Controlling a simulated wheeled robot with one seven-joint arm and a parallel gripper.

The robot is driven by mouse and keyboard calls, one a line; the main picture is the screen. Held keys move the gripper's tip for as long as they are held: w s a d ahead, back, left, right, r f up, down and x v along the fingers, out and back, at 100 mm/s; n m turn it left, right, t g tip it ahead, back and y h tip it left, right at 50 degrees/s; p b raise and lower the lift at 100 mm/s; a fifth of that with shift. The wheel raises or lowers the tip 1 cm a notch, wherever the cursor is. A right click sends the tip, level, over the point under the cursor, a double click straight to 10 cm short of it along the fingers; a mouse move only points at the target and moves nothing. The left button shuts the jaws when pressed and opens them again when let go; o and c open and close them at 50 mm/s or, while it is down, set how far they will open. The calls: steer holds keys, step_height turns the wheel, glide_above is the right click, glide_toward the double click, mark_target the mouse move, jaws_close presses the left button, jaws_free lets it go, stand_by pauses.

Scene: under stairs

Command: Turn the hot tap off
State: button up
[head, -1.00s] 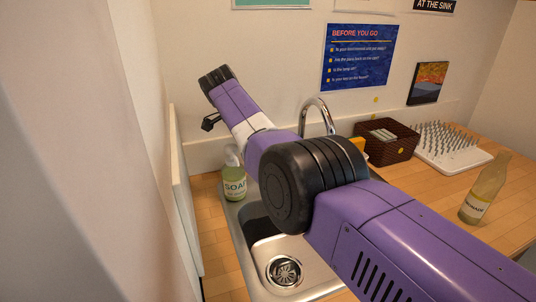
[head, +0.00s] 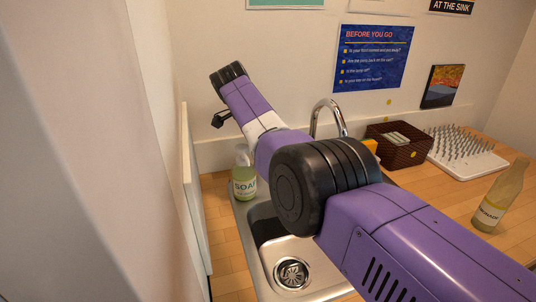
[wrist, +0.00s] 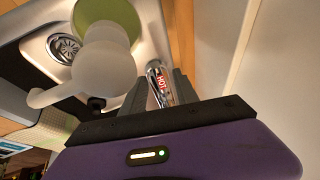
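The hot tap (wrist: 160,84) shows in the wrist view as a short chrome piece with a red HOT label. My gripper (wrist: 162,76) has its two dark fingers apart, one on each side of the tap; I cannot tell whether either touches it. In the head view my arm hides the hot tap, and my fingers cannot be made out. The curved chrome spout (head: 329,112) rises behind my arm at the back of the sink (head: 293,248). I cannot see any water running.
A soap bottle (head: 244,178) stands at the sink's left edge; its pale pump (wrist: 100,68) is close beside my fingers in the wrist view. A brown basket (head: 405,152), a white spiked rack (head: 470,165) and a lemonade bottle (head: 500,200) stand on the counter to the right.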

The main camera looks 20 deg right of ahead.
steer(key=w+v, duration=0.1)
steer(key=v, duration=0.6)
steer(key=shift+s, duration=0.5)
steer(key=shift+r, duration=0.15)
